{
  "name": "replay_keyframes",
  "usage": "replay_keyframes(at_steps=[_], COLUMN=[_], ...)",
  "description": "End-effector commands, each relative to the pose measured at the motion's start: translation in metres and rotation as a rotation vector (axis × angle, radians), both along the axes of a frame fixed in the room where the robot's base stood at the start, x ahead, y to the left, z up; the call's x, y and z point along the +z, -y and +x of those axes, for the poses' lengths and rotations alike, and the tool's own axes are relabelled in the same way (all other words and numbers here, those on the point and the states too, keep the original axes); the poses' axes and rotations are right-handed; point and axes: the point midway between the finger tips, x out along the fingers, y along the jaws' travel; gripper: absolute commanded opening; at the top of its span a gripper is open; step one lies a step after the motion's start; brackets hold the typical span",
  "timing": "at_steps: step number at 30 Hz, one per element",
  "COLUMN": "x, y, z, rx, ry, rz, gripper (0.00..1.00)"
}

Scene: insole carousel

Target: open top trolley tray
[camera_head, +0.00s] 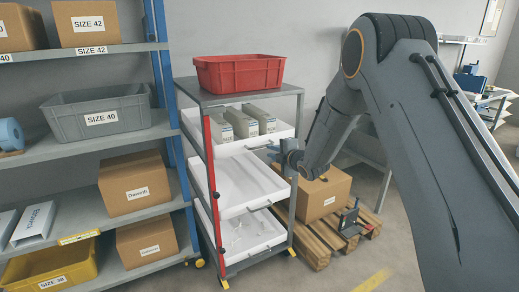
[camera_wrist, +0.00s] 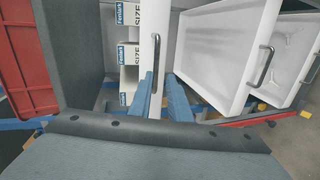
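The grey trolley (camera_head: 250,98) holds a stack of white trays. The top trolley tray (camera_head: 232,148) carries several upright boxes (camera_head: 242,121). In the wrist view its white front panel (camera_wrist: 147,22) and grey bar handle (camera_wrist: 156,50) are in front of my gripper. My gripper (camera_head: 273,150) is at the front of the top tray, towards its right side. In the wrist view its two blue fingers (camera_wrist: 157,82) are parted, one on each side of the handle's lower end. I see no clear contact between fingers and handle.
The middle tray (camera_head: 245,188) and bottom tray (camera_head: 248,238) lie below. A red crate (camera_head: 240,72) sits on the trolley. A shelf rack (camera_head: 90,142) stands left. A cardboard box (camera_head: 325,193) on a wooden pallet (camera_head: 318,243) is at the right.

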Motion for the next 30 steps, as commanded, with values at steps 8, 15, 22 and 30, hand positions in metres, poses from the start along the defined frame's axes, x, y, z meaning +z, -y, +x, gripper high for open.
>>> replay_keyframes(at_steps=[8,15,22,30], x=[-0.003,-0.01,-0.015,-0.016], y=[-0.023,-0.043,-0.055,-0.058], z=[0.016,0.045,0.064,0.069], rx=[0.06,0.058,0.056,0.056], ry=[0.082,0.08,0.078,0.078], rz=[-0.024,-0.022,-0.022,-0.022], gripper=[0.17,0.17,0.17,0.17])
